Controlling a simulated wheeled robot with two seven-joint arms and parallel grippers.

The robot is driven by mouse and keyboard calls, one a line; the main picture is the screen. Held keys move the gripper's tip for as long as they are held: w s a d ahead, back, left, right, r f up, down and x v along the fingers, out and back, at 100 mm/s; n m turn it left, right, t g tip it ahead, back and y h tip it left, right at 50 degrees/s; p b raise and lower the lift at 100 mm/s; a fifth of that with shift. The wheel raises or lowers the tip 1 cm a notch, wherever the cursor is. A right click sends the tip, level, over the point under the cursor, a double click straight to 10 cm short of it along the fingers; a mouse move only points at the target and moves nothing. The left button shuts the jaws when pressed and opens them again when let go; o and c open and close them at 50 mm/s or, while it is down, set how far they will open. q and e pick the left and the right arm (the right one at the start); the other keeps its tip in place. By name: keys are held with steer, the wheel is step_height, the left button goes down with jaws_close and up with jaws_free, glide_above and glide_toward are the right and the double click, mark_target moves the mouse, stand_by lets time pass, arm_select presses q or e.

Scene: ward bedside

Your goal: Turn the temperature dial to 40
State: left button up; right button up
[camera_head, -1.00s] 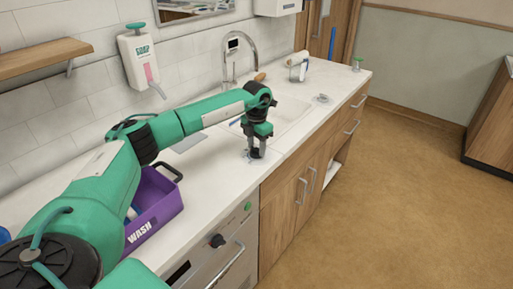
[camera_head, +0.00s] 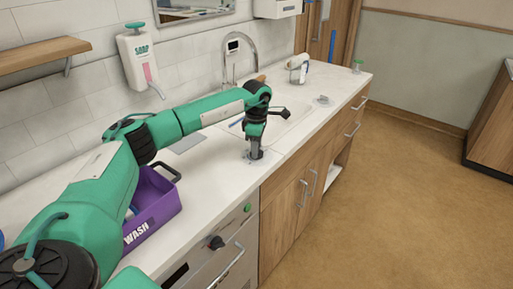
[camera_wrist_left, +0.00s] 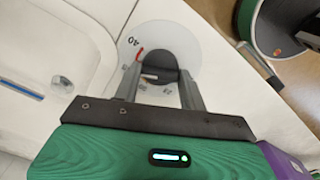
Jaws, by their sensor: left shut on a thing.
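The temperature dial (camera_wrist_left: 150,65) is a dark round knob on a white numbered plate (camera_wrist_left: 185,40) set in the counter. In the left wrist view the number 40 stands at the plate's upper left, and a red mark (camera_wrist_left: 140,54) at the knob's edge lies close beside it. My left gripper (camera_wrist_left: 160,88) is shut on the knob, one finger on each side. In the head view my left gripper (camera_head: 256,152) points down onto the dial (camera_head: 248,159), largely covering it.
A purple wash tub (camera_head: 152,207) stands on the counter nearer me, left of the dial. The sink (camera_head: 285,118) with its tall tap (camera_head: 226,60) lies just beyond. A black knob (camera_head: 215,242) is on the front panel below. The counter around the dial is clear.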

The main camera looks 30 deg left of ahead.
arm_select(q)
steer(key=m, duration=0.4)
steer(key=shift+b, duration=0.35)
steer(key=shift+m, duration=1.5)
arm_select(e)
steer(key=shift+w+a, duration=0.2)
steer(key=shift+w, duration=0.65)
steer(key=shift+w+d, duration=0.1)
